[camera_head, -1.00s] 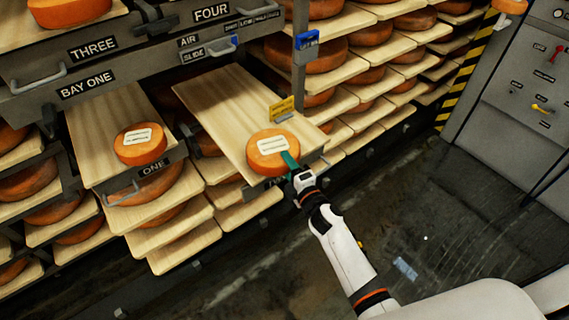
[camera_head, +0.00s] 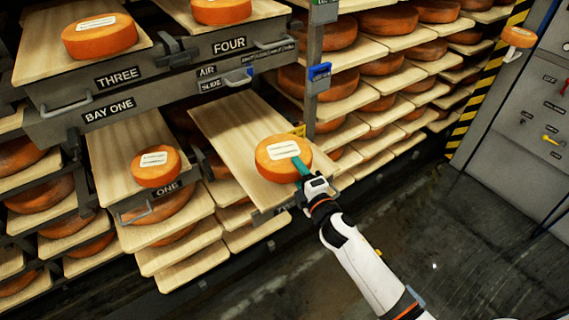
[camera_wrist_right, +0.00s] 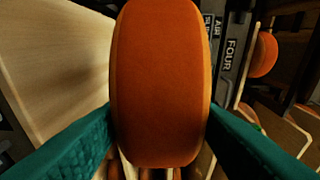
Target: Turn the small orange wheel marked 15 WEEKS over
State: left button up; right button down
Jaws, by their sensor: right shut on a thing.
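An orange cheese wheel (camera_head: 268,164) with a white label on its upper face is at the front of the right pulled-out board (camera_head: 232,123). The label is too small to read. My right gripper (camera_head: 300,168) has teal fingers and is shut on this wheel from the front right. The wheel appears lifted a little above the board, label still up. In the right wrist view the wheel (camera_wrist_right: 160,85) stands edge-on between the two fingers (camera_wrist_right: 160,135). Another labelled orange wheel (camera_head: 155,176) rests on the board marked ONE. My left gripper is out of view.
Boards marked THREE and FOUR above carry orange wheels (camera_head: 100,43). A rack post (camera_head: 313,100) with a blue clip stands just behind the held wheel. Racks full of wheels lie behind. A grey control panel (camera_head: 520,130) is at the right. The floor in front is open.

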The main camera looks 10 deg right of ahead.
jog(key=shift+r, duration=0.4)
jog(key=shift+r+p, duration=1.4)
jog(key=shift+p, duration=0.05)
